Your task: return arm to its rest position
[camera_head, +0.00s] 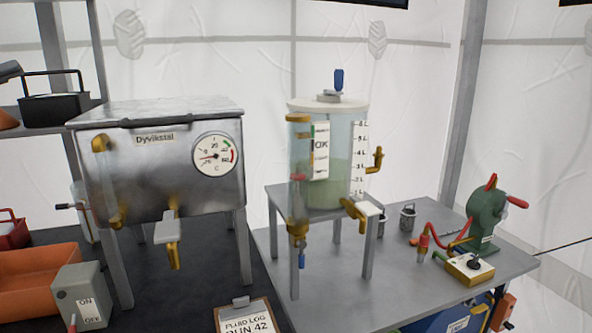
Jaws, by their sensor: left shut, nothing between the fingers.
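A dark grey tip at the left edge (9,70) appears to be my left gripper. It is shut with nothing held, high in the picture beside the black carrier. Most of it and its arm are cut off by the frame. It is apart from the steel tank and the clear cylinder. My right gripper is not in view.
A steel tank (160,185) marked Dyvikstal has a dial gauge (215,155). A clear cylinder (340,170) holding green liquid stands on a grey stand. A green hand-cranked device (484,220) is at right. A black carrier (55,108), an orange bin (35,275) and a switch box (85,285) stand left.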

